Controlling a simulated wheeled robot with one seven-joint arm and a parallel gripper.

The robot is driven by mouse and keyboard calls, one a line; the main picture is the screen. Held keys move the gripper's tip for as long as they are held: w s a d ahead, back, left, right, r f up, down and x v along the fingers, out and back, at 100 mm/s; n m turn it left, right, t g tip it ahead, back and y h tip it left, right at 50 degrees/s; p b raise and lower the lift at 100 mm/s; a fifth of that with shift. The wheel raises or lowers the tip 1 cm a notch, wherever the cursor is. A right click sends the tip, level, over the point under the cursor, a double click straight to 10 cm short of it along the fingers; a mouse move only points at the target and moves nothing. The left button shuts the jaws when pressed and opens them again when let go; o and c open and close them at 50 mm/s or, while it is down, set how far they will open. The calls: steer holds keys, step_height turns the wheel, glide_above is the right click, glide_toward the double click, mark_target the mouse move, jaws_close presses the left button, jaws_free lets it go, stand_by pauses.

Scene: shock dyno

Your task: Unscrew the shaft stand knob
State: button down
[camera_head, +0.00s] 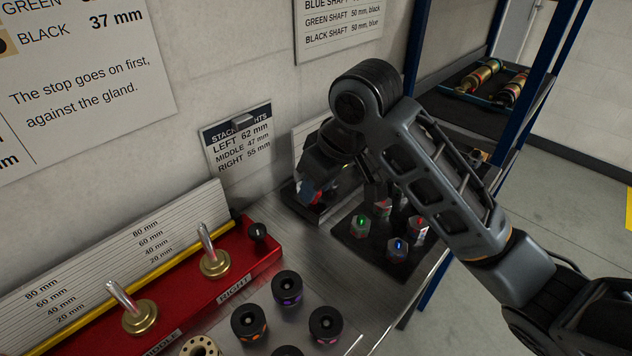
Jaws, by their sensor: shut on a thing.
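My gripper (312,188) is at the back of the bench, pointing down over a small dark stand (291,191) near the wall. It is shut on a small piece there, apparently the shaft stand knob, mostly hidden by the fingers. Bits of red and blue show at the fingertips. I cannot tell whether the piece is still seated in the stand or how far it is turned. My arm hides part of the stand and the area behind it.
A black tray (365,262) with several silver hex pieces marked by coloured dots is close to the right. Several black rings (287,288) lie in front. A blue shelf rack (416,50) stands behind.

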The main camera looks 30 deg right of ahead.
steer(key=n, duration=0.2)
steer(key=n+g+y+p, duration=0.1)
steer(key=n, duration=0.1)
steer(key=shift+d+y, duration=0.15)
steer(key=shift+y, duration=0.15)
steer(key=shift+w+n+g+y, duration=0.15)
steer(key=shift+n+g+y, duration=0.3)
steer(key=shift+n, duration=1.45)
steer(key=shift+d+n, duration=0.1)
steer(key=shift+n, duration=0.2)
steer(key=c, duration=0.8)
jaws_free()
steer(key=shift+r, duration=0.1)
steer(key=p+v, duration=0.1)
steer(key=v, duration=0.6)
steer(key=shift+d+r, duration=0.15)
steer(key=shift+r, duration=0.15)
